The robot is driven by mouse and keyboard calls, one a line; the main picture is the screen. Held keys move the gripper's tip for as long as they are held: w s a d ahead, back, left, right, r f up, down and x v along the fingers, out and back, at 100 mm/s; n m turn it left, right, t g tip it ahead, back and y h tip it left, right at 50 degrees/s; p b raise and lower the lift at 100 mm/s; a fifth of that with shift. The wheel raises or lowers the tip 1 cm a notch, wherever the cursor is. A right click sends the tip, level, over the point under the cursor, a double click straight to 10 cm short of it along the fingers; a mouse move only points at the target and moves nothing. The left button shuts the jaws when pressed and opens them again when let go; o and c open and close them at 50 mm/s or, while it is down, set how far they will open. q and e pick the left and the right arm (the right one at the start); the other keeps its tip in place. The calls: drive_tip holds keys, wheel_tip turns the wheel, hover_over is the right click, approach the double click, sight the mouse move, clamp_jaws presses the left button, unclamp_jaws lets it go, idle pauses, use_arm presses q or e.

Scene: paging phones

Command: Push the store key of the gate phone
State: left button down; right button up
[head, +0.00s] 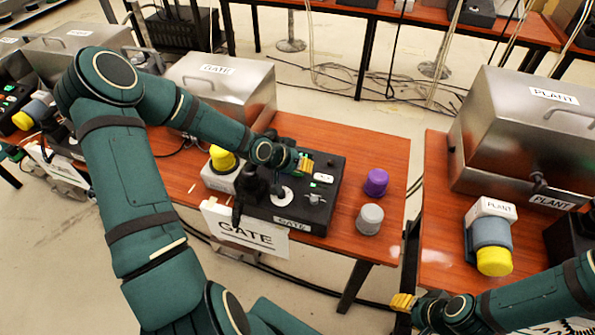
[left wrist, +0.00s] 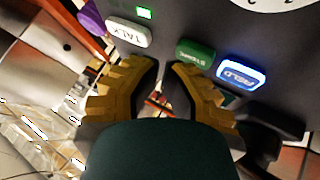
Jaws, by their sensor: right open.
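The gate phone (head: 322,208) is a dark box on the wooden desk, with a GATE label on its front. In the left wrist view its panel shows a white TALK key (left wrist: 128,32), a green STORE key (left wrist: 195,53) and a blue, lit FIELD key (left wrist: 241,73). My left gripper (left wrist: 165,64) is over the panel, its yellow fingertips just below the STORE key and close together with a narrow gap. I cannot tell whether they touch the panel. In the head view the left gripper (head: 305,163) hides the STORE key. My right gripper (head: 403,302) is away at the lower right, open.
A purple knob-like piece (head: 376,182) and a grey one (head: 369,219) stand right of the phone. A yellow-capped grey unit (head: 222,172) stands to its left, a steel GATE case (head: 222,88) behind. A separate PLANT desk (head: 440,240) is at right, across a gap.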

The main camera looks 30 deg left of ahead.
sight(301, 176)
use_arm(q)
drive_tip(key=shift+f, duration=0.1)
idle(0.3)
drive_tip(key=shift+f, duration=0.4)
drive_tip(key=shift+r, duration=0.15)
drive_tip(key=shift+r+p, duration=0.35)
drive_tip(key=shift+p, duration=0.1)
drive_tip(key=r+p, duration=0.1)
drive_tip(key=r, duration=0.1)
drive_tip(key=r+p, duration=0.2)
drive_tip(key=s+r+p, duration=0.1)
drive_tip(key=r+p, duration=0.1)
drive_tip(key=shift+d, duration=0.1)
idle(0.5)
drive_tip(key=shift+f, duration=0.1)
